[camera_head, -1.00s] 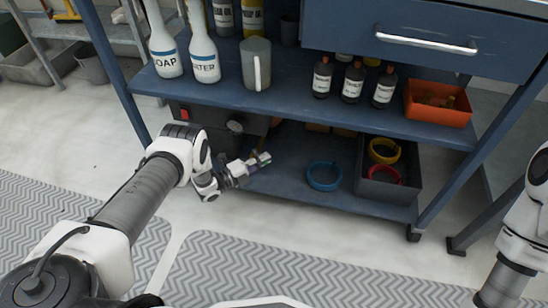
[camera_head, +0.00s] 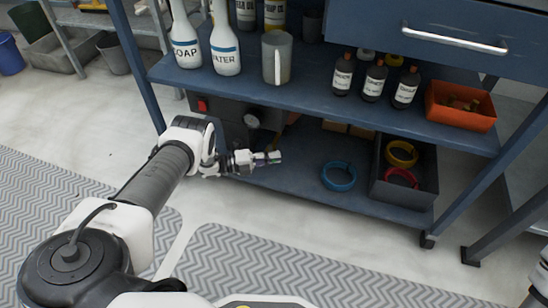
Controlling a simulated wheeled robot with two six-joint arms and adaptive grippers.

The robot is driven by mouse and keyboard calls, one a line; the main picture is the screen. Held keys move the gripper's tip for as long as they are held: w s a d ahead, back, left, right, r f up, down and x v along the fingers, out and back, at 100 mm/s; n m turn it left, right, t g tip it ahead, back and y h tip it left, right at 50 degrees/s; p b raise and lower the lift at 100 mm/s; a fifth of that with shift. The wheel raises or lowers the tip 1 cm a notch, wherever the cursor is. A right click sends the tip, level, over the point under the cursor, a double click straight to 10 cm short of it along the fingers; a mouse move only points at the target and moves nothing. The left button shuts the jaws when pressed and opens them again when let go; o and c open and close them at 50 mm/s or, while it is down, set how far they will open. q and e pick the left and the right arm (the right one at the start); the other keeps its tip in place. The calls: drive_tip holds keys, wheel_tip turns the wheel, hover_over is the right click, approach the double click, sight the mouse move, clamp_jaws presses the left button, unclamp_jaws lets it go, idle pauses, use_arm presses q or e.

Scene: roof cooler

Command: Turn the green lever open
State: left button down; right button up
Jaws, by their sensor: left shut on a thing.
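My left gripper (camera_head: 268,158) reaches in from the left, low in front of the cart's bottom shelf. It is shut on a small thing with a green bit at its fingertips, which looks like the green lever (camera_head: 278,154). Most of the lever is hidden by the fingers, so I cannot tell its angle. A dark box with a red switch (camera_head: 203,105) and a round gauge (camera_head: 252,121) stands on the bottom shelf just behind the gripper. Only a sliver of my right arm shows at the lower right edge; its gripper is out of view.
The blue cart's middle shelf (camera_head: 310,103) holds bottles, a grey jug (camera_head: 276,60) and an orange bin (camera_head: 460,105). A blue ring (camera_head: 338,176) and a dark crate (camera_head: 404,193) lie right of the gripper on the bottom shelf.

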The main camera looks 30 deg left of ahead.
use_arm(q)
drive_tip(key=c, duration=1.2)
unclamp_jaws()
drive_tip(key=v, duration=1.2)
